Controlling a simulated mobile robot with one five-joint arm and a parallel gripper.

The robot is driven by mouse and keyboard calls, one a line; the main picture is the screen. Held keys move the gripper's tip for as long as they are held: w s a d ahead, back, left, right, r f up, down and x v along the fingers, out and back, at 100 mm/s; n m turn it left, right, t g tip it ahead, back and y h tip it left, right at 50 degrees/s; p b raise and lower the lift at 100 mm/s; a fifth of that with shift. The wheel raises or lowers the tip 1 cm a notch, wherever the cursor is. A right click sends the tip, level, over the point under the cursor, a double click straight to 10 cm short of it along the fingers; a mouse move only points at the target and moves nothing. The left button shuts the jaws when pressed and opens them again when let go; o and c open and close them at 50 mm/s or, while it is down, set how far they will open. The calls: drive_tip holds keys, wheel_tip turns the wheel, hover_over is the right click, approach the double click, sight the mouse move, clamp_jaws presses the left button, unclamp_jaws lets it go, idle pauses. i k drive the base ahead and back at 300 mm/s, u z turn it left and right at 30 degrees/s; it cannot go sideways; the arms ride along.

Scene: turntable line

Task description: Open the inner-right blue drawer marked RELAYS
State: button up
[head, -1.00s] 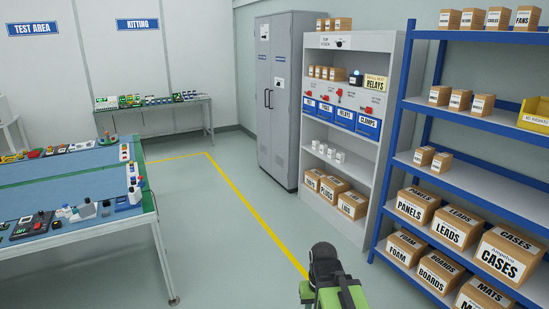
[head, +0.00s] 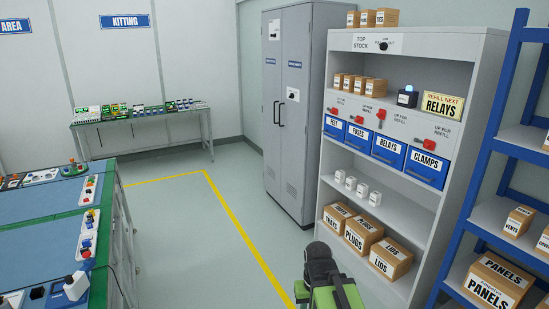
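The blue drawer marked RELAYS (head: 388,151) is in the row of blue drawers on the white shelf unit (head: 479,75), between FUSES (head: 360,137) and CLAMPS (head: 426,167). It looks shut, flush with its neighbours. Red levers sit above the drawers; the one above RELAYS (head: 381,115) looks more upright than the one above CLAMPS (head: 433,141). My arm shows at the bottom centre, black and green, on the floor side of the shelf unit and well short of the drawers. My gripper's fingertips do not show.
A grey cabinet (head: 300,110) stands left of the unit, a blue rack (head: 500,130) right. A workbench (head: 70,220) is at left. Floor in front is clear.

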sight(392, 152)
drive_tip(key=z, duration=0.05)
drive_tip(key=i, duration=1.3)
drive_tip(key=z, duration=0.65)
